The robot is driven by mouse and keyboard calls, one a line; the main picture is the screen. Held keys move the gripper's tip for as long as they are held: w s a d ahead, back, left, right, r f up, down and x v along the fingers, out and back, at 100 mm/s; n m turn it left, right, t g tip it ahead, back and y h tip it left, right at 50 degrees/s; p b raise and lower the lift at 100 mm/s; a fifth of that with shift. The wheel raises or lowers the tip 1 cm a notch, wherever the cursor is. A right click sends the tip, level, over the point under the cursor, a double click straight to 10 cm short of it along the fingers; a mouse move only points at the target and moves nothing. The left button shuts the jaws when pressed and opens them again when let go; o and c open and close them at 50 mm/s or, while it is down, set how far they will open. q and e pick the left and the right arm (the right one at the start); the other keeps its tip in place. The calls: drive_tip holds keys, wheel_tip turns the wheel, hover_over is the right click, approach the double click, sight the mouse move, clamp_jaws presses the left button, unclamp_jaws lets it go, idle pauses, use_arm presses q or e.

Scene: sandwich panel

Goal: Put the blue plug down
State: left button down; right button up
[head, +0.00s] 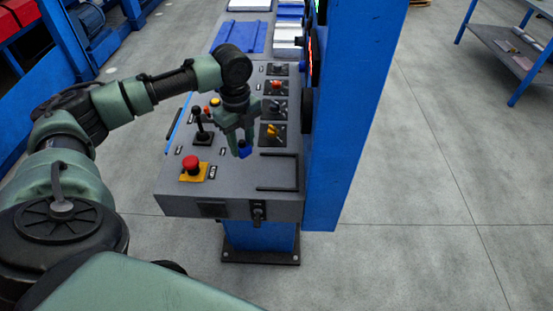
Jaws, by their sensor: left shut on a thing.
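My left gripper (238,143) is over the grey control panel (228,195), pointing down. It is shut on the blue plug (245,149), a small blue piece that shows at the fingertips. The plug appears a little above or at the panel surface; I cannot tell whether it touches. My right gripper is not in view.
The panel carries a red mushroom button (191,164) on a yellow base, a black joystick (201,130) and several knobs. A tall blue post (350,110) stands at the panel's right. A bare panel patch lies at the front, near a black handle (278,189).

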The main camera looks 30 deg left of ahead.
use_arm(q)
drive_tip(key=w+d, duration=0.1)
drive_tip(key=d, duration=0.1)
drive_tip(key=w+d+f, duration=0.1)
drive_tip(key=w+d, duration=0.1)
drive_tip(key=d, duration=0.1)
drive_tip(key=w+d+p, duration=0.1)
drive_tip(key=d, duration=0.1)
drive_tip(key=shift+w+d+f, duration=0.25)
drive_tip(key=shift+w+f, duration=0.05)
drive_tip(key=shift+f, duration=0.3)
wheel_tip(320, 180, down, 4)
drive_tip(key=shift+s+a+r+p, duration=0.1)
drive_tip(key=shift+r+p, duration=0.05)
drive_tip(key=shift+p, duration=0.2)
drive_tip(key=shift+f, duration=0.3)
drive_tip(key=shift+d+f, duration=0.2)
drive_tip(key=shift+f, duration=0.05)
drive_tip(key=shift+f, duration=0.15)
